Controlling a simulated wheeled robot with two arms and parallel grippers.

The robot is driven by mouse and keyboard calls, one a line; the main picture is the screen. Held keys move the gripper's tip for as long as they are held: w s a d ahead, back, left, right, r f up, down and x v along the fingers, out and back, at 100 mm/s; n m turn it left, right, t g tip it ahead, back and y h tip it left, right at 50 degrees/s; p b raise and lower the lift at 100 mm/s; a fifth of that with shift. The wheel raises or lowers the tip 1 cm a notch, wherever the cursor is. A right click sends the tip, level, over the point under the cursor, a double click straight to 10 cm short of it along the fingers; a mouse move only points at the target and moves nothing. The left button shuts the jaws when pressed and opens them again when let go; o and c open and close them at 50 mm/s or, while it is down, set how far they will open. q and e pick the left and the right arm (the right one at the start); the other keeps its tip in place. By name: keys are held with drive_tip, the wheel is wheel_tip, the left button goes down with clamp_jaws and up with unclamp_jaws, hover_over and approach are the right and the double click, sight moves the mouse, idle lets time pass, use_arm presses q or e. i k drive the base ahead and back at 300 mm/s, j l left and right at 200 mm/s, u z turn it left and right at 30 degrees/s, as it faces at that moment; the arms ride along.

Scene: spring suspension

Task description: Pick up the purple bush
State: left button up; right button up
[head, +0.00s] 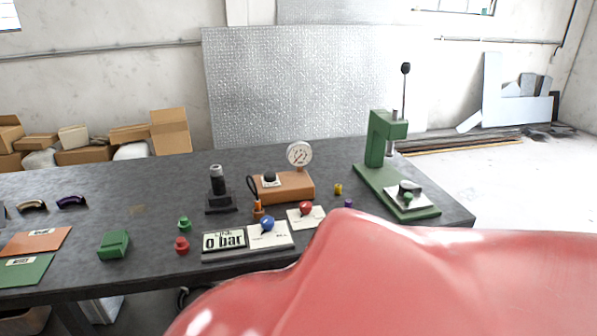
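The purple bush (348,203) is a very small cylinder standing on the dark grey workbench (130,180). It is near the bench's right part, just right of a white card with a red knob (306,208) and in front of a small yellow bush (338,188). It looks free, with nothing touching it that I can make out. Neither of my grippers shows in the head view. A large smooth red surface close to the camera covers the lower right and hides the bench's front edge there.
A green lever press (377,145) stands right of the bush. An orange-brown box with a round gauge (299,154) is behind left.

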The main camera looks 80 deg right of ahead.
sight(348, 203)
drive_tip(key=z, duration=3)
